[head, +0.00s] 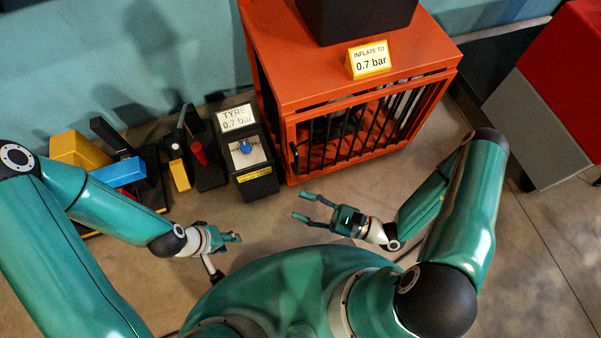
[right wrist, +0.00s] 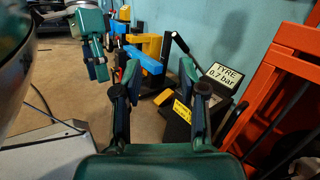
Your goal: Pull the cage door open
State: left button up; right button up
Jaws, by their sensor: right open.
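The orange cage (head: 285,95) stands at the upper middle of the head view. Its barred door (head: 365,125) faces me and looks shut, with a dark handle (head: 294,157) at its left edge. My right gripper (head: 300,206) is open and empty, apart from the door, in front of and below the handle. In the right wrist view its fingers (right wrist: 159,75) are spread, with the cage (right wrist: 262,85) at the right edge. My left gripper (head: 236,238) hangs over the floor to the left, away from the cage; its finger opening is unclear.
A black tyre gauge box (head: 255,183) with a blue knob stands just left of the cage. Further left are black, yellow and blue tools (head: 120,172). A yellow sign (head: 368,61) sits on the cage top. Bare floor lies before the door.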

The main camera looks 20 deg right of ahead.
aim_at(298, 164)
jog(key=w+d+f+m+t+h+b, duration=0.1)
jog(key=d+f+m+t+h+b, duration=0.15)
jog(key=d+f+m+h, duration=0.3)
jog(key=w+d+f+m+t+h+b, duration=0.2)
jog(key=f+m+t+h, duration=0.3)
jog(key=f, duration=0.3)
jog(key=shift+g+h, duration=0.65)
jog(key=shift+g, duration=0.1)
jog(key=b+x, duration=0.1)
jog(key=x, duration=0.7)
jog(key=b+x, duration=0.1)
jog(key=x, duration=0.7)
jog(key=shift+a+f+b, duration=0.1)
jog(key=shift+a+b, duration=0.15)
jog(key=shift+b, duration=0.1)
pick_arm(q)
notch_tip(298, 164, down, 10)
jog(key=shift+s+a+r, duration=0.15)
jog(key=shift+a, duration=0.1)
pick_arm(e)
grip_shut()
